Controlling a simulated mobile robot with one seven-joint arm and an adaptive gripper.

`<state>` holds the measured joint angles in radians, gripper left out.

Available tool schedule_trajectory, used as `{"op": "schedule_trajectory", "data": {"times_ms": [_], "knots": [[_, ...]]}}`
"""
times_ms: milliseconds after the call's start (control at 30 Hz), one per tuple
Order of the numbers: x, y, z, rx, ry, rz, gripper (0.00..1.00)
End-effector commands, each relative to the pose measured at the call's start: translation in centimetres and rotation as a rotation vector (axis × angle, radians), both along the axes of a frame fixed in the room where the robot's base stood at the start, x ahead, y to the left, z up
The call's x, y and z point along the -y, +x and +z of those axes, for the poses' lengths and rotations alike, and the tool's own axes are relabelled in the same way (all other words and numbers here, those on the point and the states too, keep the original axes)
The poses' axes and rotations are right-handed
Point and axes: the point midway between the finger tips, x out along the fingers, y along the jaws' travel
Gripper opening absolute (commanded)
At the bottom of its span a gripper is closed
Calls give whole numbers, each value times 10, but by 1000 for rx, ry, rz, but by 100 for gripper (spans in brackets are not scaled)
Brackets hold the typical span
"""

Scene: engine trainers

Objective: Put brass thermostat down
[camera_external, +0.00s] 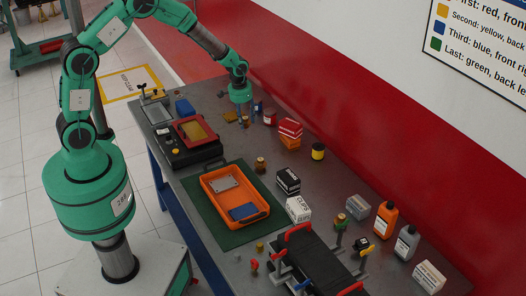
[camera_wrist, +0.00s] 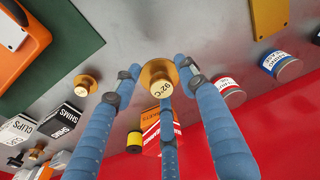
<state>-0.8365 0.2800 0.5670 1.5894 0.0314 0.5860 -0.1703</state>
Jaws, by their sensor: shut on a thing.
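The brass thermostat (camera_wrist: 158,85), a round gold piece marked 92°C, sits between the blue fingers of my gripper (camera_wrist: 160,88) in the wrist view. The gripper is shut on it. In the external view my gripper (camera_external: 243,120) points down at the far part of the grey table, and the thermostat is too small and covered to make out. I cannot tell whether it touches the table. A second brass piece (camera_wrist: 85,86) stands on the table, apart from the gripper; it also shows in the external view (camera_external: 260,165).
Red-and-white boxes (camera_external: 290,131), a red-and-white tin (camera_external: 270,117) and a blue tin (camera_wrist: 280,65) stand close to the gripper. An orange tray (camera_external: 207,194) rests on a green mat (camera_external: 205,229).

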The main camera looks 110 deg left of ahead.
Motion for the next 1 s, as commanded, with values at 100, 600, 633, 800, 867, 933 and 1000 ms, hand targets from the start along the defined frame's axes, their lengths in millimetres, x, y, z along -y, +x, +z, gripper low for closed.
{"op": "schedule_trajectory", "data": {"times_ms": [100,600,633,800,867,933,1000], "knots": [[0,0,0,0,0,0,15],[-36,-15,2,-3,0,-37,15],[-43,-18,2,-4,-1,-45,15],[-88,-41,4,-5,-2,-98,15],[-106,-51,6,-5,0,-121,15],[-126,-64,6,-5,-3,-148,15],[-145,-77,8,-4,0,-175,15]]}}
